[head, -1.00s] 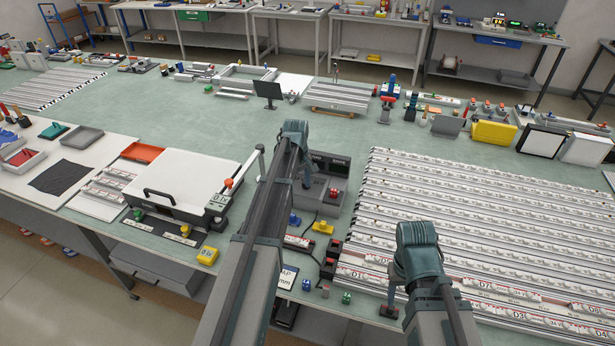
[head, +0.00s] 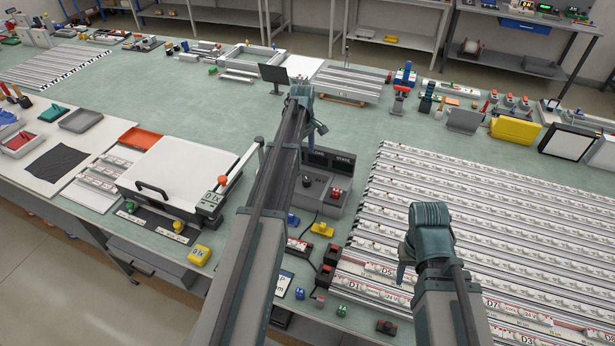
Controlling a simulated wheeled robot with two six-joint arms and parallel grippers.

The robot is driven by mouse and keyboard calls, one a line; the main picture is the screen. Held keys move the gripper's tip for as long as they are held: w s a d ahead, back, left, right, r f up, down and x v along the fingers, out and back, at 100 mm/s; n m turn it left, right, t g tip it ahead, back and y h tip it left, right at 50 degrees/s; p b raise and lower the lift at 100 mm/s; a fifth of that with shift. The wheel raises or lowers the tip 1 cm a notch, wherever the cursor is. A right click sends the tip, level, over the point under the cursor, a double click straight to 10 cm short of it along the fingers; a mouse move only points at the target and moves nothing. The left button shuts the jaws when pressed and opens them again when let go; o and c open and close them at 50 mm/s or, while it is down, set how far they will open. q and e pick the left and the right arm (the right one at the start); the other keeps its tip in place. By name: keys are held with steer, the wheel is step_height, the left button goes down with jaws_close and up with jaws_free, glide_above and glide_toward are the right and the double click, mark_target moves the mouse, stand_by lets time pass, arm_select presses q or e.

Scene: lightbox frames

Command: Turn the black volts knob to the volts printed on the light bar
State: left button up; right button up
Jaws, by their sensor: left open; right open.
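The grey supply box (head: 322,205) stands right of my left arm, with a dark display panel (head: 330,160) at its back. A small black knob (head: 307,181) is on its top face, close to my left arm, and a red control (head: 336,192) sits to its right. My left gripper (head: 320,129) is open and empty, above the back of the box, apart from the knob. The front light bar (head: 390,297) carries red-and-white labels; one seems to read 24 V, the rest are too small to read surely. My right gripper (head: 401,274) is open above the front bars.
Many light bars (head: 480,220) fill the right side of the table. A white lidded press (head: 180,170) stands to the left. A yellow block (head: 323,229), a blue block (head: 293,219) and black blocks lie before the supply box.

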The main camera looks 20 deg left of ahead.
mark_target(307, 179)
arm_select(q)
steer(key=f+b, duration=1.3)
steer(key=shift+w+d+f, duration=0.1)
steer(key=shift+w+f, duration=0.3)
jaws_close()
